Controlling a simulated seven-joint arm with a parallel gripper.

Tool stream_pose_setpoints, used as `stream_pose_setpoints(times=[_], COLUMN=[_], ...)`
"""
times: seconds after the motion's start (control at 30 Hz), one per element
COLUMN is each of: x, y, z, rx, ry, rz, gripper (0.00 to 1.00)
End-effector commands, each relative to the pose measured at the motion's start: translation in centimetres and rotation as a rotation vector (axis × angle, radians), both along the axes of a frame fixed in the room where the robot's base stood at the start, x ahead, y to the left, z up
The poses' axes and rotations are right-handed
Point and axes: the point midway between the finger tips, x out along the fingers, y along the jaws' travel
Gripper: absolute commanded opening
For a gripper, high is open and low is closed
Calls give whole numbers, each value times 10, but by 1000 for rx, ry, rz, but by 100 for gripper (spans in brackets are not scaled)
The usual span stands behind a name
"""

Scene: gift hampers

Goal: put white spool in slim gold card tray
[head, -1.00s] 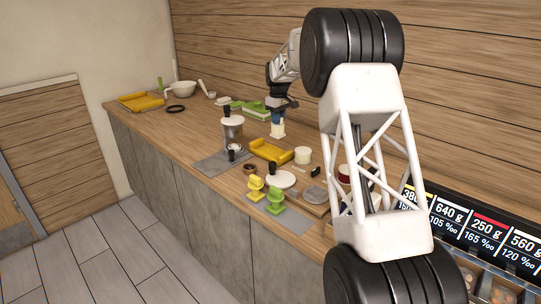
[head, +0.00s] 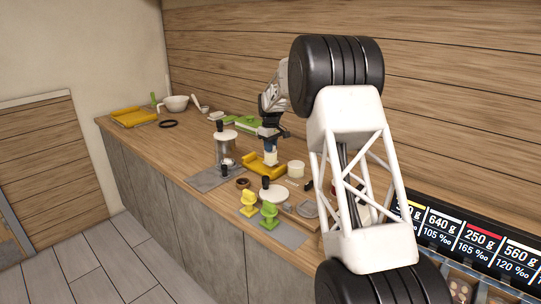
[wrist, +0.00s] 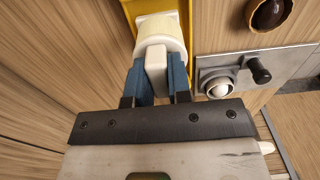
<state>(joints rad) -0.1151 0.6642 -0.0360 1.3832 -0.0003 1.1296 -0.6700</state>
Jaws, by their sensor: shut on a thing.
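The white spool (head: 270,158) is held between the blue fingertips of my gripper (head: 270,146) in the head view. In the wrist view the cream-white spool (wrist: 161,32) sits between the blue fingers of my gripper (wrist: 158,72), which are shut on it. A yellow-gold tray (head: 253,165) lies on the counter directly below the spool. Its yellow edge (wrist: 190,12) shows around the spool in the wrist view. The spool looks to be over the tray; I cannot tell whether it touches the tray's floor.
Another yellow tray (head: 134,117) lies at the far left. A white cup (head: 296,169) stands just right of the near tray. Yellow (head: 249,202) and green (head: 269,214) holders are in front. Green boxes (head: 248,125) lie behind.

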Motion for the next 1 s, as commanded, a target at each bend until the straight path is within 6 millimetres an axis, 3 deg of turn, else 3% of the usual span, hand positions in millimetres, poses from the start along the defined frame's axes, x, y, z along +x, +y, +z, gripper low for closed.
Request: stream_pose_setpoints(times=[0.27, 0.67, 1.0], x=[0, 0, 0], y=[0, 0, 0], z=[-2, -36, -37], rx=[0, -1, 0], ry=[0, 1, 0], rz=[0, 0, 0], gripper=[0, 0, 0])
